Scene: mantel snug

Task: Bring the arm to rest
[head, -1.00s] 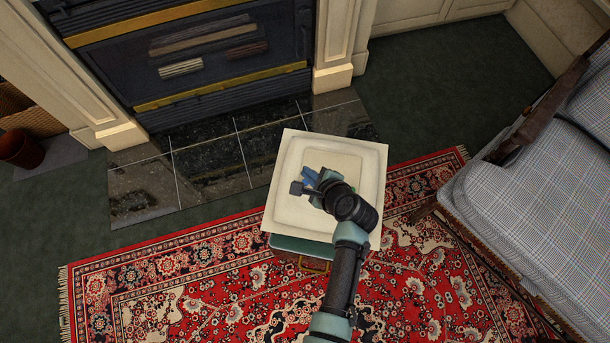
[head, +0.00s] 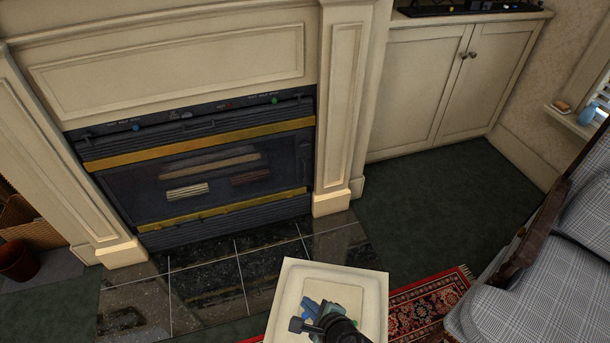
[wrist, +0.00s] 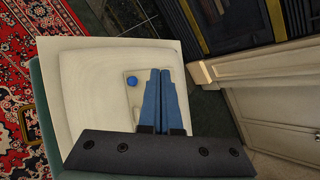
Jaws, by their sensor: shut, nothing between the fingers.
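My gripper (head: 309,304) is low in the head view, over the pale square tray-like top (head: 288,277). In the wrist view its two blue fingers (wrist: 160,72) lie side by side, closed together with nothing between them. The same pale top (wrist: 80,75) lies beneath them there. A small blue round thing (wrist: 132,81) shows just left of the fingers. My wrist hides part of the top in the head view.
A fireplace (head: 210,170) with a dark tiled hearth (head: 205,285) stands behind. A cream cupboard (head: 415,90) is at the back right. A checked sofa (head: 520,290) is at the right. Green carpet (head: 430,215) lies open between them. A red patterned rug (head: 425,303) lies beneath.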

